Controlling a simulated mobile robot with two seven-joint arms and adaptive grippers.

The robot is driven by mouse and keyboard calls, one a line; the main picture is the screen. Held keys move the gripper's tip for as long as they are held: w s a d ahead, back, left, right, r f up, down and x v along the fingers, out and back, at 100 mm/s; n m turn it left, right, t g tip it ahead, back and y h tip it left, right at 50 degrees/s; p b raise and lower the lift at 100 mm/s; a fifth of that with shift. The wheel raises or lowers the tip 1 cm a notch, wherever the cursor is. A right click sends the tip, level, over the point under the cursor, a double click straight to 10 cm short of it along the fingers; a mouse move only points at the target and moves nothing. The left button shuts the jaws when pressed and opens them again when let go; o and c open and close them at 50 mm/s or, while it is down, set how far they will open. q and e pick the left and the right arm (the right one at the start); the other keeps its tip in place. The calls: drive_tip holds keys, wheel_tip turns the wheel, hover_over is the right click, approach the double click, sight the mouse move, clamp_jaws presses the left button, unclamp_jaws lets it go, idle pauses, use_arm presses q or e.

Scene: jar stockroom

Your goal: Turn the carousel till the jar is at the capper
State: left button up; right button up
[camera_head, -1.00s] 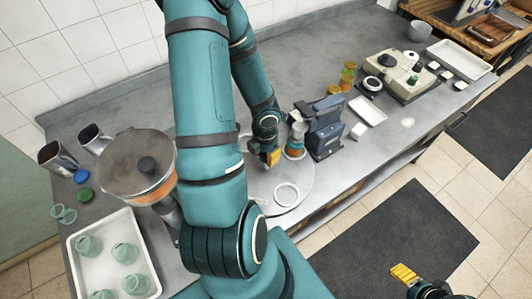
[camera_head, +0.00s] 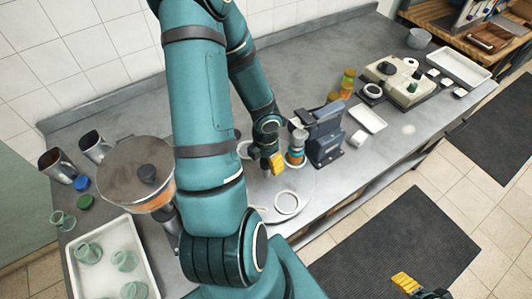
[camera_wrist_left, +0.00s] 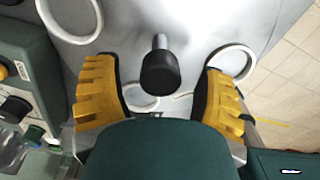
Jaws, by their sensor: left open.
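The carousel (camera_head: 302,186) is a round grey disc with white rings on the bench; one ring (camera_head: 287,202) shows at its front. A jar with orange contents (camera_head: 296,159) stands beside the dark blue-grey capper (camera_head: 325,137), below a silver cylinder; I cannot tell whether it is exactly in line. My left gripper (camera_head: 277,164) is over the disc, left of the jar. In the left wrist view, its open yellow fingers (camera_wrist_left: 161,92) stand either side of a black knob (camera_wrist_left: 160,73), apart from it. My right gripper (camera_head: 405,283) is partly visible at the bottom edge, away from the bench.
A hopper with a round lid (camera_head: 130,170) and a white tray of glass jars (camera_head: 110,230) stand on the left. A small white tray (camera_head: 368,119), amber jars (camera_head: 348,82) and a beige machine (camera_head: 393,78) stand right of the capper. My left arm hides part of the bench.

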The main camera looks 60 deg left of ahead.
use_arm(q)
wheel_tip(320, 180, up, 6)
drive_tip(key=shift+r, duration=0.25)
drive_tip(key=shift+s+d, duration=0.1)
idle(0.7)
